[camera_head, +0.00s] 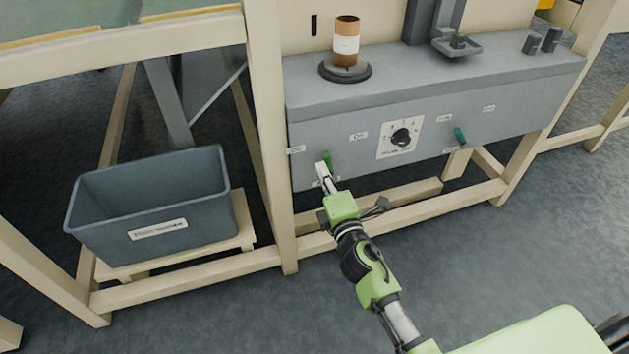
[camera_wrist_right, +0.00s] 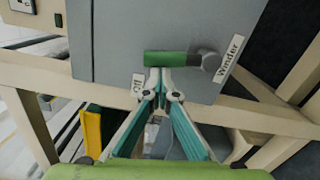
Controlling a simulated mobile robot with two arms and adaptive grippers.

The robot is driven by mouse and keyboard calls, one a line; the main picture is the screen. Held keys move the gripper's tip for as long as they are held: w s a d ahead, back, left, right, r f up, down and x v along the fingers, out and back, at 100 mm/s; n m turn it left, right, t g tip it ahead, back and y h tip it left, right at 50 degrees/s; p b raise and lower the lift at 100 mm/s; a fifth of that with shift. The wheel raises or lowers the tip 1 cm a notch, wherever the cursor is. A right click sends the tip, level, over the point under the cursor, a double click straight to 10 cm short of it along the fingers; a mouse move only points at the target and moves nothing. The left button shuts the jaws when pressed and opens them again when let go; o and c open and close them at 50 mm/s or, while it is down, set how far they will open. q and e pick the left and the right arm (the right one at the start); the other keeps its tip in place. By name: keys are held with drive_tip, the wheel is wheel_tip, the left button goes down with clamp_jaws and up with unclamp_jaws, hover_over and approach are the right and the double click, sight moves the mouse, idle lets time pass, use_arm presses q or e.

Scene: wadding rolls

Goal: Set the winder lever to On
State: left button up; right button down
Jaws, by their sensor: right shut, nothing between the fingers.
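The winder lever has a green handle (camera_head: 327,160) on the front of the grey machine panel. It also shows in the right wrist view (camera_wrist_right: 166,58), with a dark pivot beside the "Winder" label (camera_wrist_right: 228,58). The "Off" label also shows in the wrist view (camera_wrist_right: 137,86). My right gripper (camera_head: 322,170) is shut and empty, its fingertips (camera_wrist_right: 165,80) right at the handle on its "Off" side; whether they touch is unclear. My left gripper is out of view.
A dial (camera_head: 401,138) and a second green lever (camera_head: 460,137) are on the panel to the right. A cardboard roll (camera_head: 346,42) stands on a spindle above. A grey bin (camera_head: 150,205) sits at left beyond a beige post (camera_head: 268,130).

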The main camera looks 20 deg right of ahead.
use_arm(q)
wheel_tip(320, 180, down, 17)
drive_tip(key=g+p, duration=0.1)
drive_tip(key=p, duration=0.5)
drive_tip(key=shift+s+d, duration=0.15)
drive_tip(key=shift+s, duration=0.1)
use_arm(e)
drive_tip(key=d+m, duration=0.6)
drive_tip(key=m, duration=0.4)
drive_tip(key=shift+w+r+g, duration=0.15)
drive_tip(key=shift+r+g, duration=0.05)
drive_tip(key=shift+g, duration=0.1)
drive_tip(key=shift+d, duration=0.1)
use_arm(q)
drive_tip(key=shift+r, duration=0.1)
use_arm(e)
drive_tip(key=s, duration=1.2)
drive_tip(key=shift+r, duration=0.2)
